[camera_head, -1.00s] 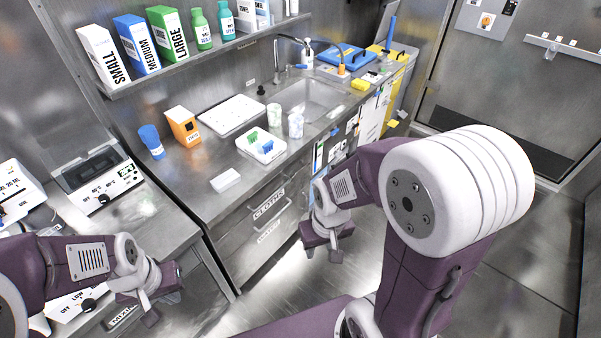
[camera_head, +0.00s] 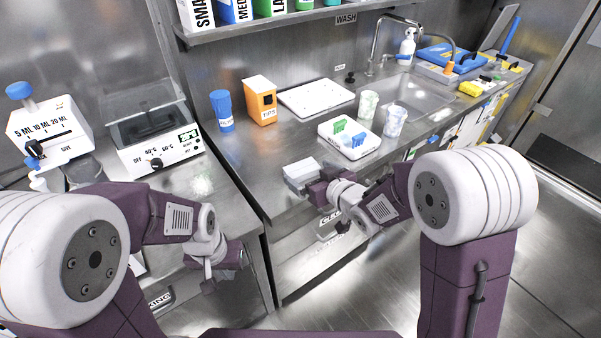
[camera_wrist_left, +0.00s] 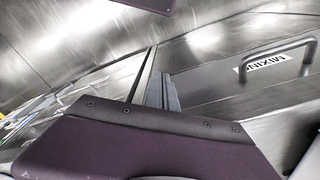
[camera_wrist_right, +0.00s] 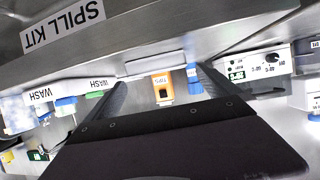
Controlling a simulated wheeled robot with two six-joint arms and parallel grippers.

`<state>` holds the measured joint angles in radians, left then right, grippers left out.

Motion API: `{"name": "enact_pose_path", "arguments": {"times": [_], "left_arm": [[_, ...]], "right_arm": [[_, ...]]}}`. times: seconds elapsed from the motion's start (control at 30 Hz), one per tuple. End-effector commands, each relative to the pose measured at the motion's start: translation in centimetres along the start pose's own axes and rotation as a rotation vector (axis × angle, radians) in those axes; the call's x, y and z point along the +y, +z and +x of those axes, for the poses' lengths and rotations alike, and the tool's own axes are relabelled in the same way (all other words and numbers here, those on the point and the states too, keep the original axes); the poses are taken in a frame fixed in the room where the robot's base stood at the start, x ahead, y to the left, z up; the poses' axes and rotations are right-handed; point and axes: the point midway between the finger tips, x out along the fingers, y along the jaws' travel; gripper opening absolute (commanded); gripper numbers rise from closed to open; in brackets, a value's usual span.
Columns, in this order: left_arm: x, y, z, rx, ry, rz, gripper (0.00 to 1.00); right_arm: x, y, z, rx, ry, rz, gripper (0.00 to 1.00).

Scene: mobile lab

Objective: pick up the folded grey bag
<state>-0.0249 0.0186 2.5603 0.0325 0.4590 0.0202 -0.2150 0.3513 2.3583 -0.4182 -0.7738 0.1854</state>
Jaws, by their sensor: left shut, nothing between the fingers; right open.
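The folded grey bag (camera_head: 299,170) looks like a small pale, flat block at the counter's front edge. My right gripper (camera_head: 314,190) is at that edge, close against the bag in the picture and hiding part of its front. In the right wrist view the bag (camera_wrist_right: 155,63) shows as a pale strip between the lines of the two spread, empty fingers (camera_wrist_right: 162,80). I cannot tell whether they touch it. My left gripper (camera_head: 217,277) is shut and empty, low in front of the left bench; its closed fingers also show in the left wrist view (camera_wrist_left: 160,92).
Behind the bag stand a white tray (camera_head: 329,146) with green and blue items, two cups, an orange tips box (camera_head: 261,107) and a blue-capped container (camera_head: 222,115). A heater device (camera_head: 160,150) is at left. A shelf (camera_head: 290,22) overhangs the counter (camera_head: 262,165).

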Motion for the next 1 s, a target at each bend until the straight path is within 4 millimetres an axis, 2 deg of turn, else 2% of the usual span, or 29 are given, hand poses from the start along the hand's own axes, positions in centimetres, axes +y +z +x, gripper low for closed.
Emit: {"name": "enact_pose_path", "arguments": {"times": [0.17, 0.43, 0.7, 0.87, 0.9, 1.0], "left_arm": [[0.0, 0.0, 0.2, 0.000, 0.000, 0.000, 0.00], [0.0, 0.1, 1.1, 0.000, 0.000, 0.000, 0.00], [0.0, 0.1, 1.1, 0.000, 0.000, 0.000, 0.00], [0.0, 0.1, 1.1, 0.000, 0.000, 0.000, 0.00], [0.0, 0.1, 1.1, 0.000, 0.000, 0.000, 0.00], [0.0, 0.1, 1.1, 0.000, 0.000, 0.000, 0.00]], "right_arm": [[0.0, 0.0, 0.8, 0.000, 0.000, 0.000, 1.00], [0.3, 0.2, 5.2, -0.001, 0.001, 0.001, 1.00], [0.3, 0.0, 5.7, 0.000, 0.001, 0.001, 1.00], [0.3, 0.0, 5.6, 0.000, 0.002, 0.000, 0.56], [0.3, 0.0, 5.6, 0.000, 0.002, 0.000, 0.51], [0.3, 0.1, 5.6, -0.001, 0.002, 0.001, 0.51]]}}
